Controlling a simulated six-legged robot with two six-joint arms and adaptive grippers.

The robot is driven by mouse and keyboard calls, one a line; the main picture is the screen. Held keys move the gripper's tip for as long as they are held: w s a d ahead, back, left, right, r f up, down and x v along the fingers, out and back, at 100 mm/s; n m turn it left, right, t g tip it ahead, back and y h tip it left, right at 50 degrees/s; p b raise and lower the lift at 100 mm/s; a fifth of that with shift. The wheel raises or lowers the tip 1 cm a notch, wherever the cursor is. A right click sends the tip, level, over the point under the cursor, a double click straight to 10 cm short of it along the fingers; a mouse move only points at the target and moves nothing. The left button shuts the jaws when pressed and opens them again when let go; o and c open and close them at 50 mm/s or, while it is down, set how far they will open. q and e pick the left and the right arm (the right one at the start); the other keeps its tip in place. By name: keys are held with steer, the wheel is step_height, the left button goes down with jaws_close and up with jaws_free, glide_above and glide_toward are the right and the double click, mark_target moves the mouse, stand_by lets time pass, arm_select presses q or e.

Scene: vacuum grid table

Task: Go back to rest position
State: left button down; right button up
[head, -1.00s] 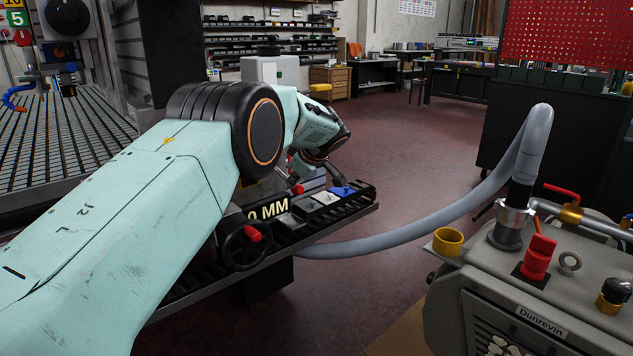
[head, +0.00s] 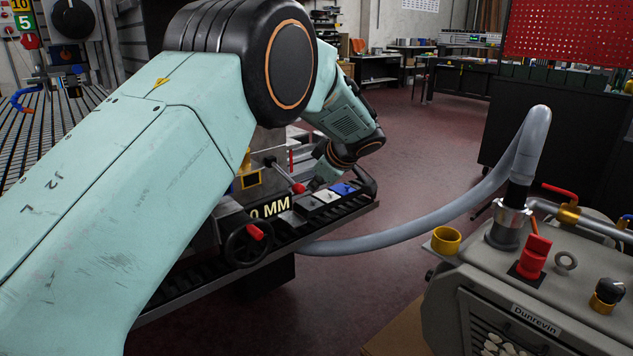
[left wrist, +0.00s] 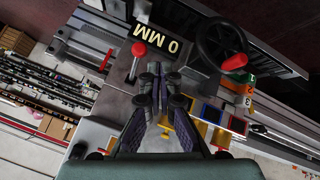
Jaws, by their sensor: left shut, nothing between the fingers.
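My left arm crosses the left half of the head view. Its elbow is raised and the forearm slopes down to the right. My left gripper (head: 317,183) is small and partly hidden there, near the far end of the black machine rail. In the left wrist view the left gripper (left wrist: 154,72) shows its two dark fingers close together, shut with nothing between them. They point over the grey fixture with the "0 MM" plate (left wrist: 157,46). My right gripper is in neither view.
A handwheel (head: 248,244) with a red knob and a red-tipped lever (head: 298,188) stand near the arm. A grey hose (head: 440,222) curves to the Dunrevin pump unit (head: 470,290) at right.

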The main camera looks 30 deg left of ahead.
arm_select(q)
steer(key=shift+d+r, duration=0.1)
stand_by(0.4)
steer(key=d+f+m+t+h, duration=0.1)
steer(key=d+f+m+h, duration=0.4)
steer(key=d+f+m, duration=0.4)
steer(key=s+d+f+m+h+p, duration=0.1)
steer(key=s+d+f+m+h, duration=0.2)
steer(key=s+f+m, duration=0.65)
steer(key=s+a+f+g+p, duration=0.1)
steer(key=s+f, duration=0.3)
steer(key=s, duration=1.6)
steer(key=s+a+f+g+p, duration=0.1)
steer(key=s+f+g, duration=0.3)
steer(key=s, duration=1.6)
steer(key=shift+s+a+f+n+g+y+p, duration=0.15)
steer(key=shift+s+f+n+g+y+p, duration=0.25)
steer(key=shift+p, duration=0.35)
